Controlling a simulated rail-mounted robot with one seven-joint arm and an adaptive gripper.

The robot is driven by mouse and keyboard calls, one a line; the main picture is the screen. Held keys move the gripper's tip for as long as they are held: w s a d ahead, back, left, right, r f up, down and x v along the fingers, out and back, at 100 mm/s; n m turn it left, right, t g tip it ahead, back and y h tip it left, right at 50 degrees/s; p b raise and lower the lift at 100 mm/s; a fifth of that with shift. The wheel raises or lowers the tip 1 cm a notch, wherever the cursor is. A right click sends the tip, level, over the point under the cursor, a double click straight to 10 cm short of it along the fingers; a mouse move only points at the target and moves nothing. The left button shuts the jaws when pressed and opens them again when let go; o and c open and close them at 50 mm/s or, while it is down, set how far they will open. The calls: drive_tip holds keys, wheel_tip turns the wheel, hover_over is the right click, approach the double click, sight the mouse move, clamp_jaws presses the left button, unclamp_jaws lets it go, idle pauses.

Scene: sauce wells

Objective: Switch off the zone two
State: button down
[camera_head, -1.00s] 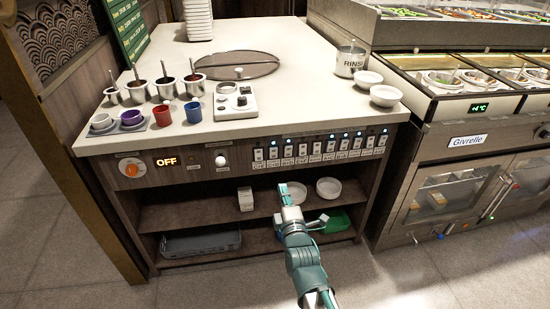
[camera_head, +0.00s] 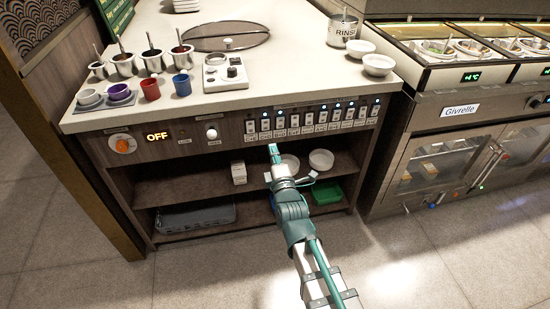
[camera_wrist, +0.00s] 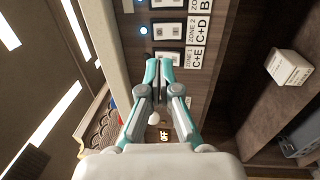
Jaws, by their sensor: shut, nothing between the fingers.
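The zone two switch (camera_wrist: 168,30) is a white rocker in a black frame, with a lit blue lamp (camera_wrist: 144,30) beside it and a "ZONE 2 C+D" label. In the head view it is the second switch (camera_head: 265,124) from the left in the row. The zone one switch (camera_wrist: 168,56) is just below it in the wrist view, its lamp unlit. My gripper (camera_wrist: 160,62) is shut and empty, its tips over the lower part of the zone one switch. The head view shows my gripper (camera_head: 273,149) below the switch row; contact cannot be told.
Several more switches (camera_head: 322,117) run to the right. A white knob (camera_head: 211,133), an "OFF" display (camera_head: 157,136) and an orange dial (camera_head: 122,143) are on the left of the panel. The worktop (camera_head: 290,60) overhangs above; open shelves (camera_head: 190,189) with bowls (camera_head: 321,160) are below.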

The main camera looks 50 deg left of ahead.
sight(265, 123)
drive_tip(key=b+x, duration=0.1)
drive_tip(key=x, duration=0.9)
drive_tip(key=shift+b, duration=0.3)
drive_tip(key=shift+r, duration=0.1)
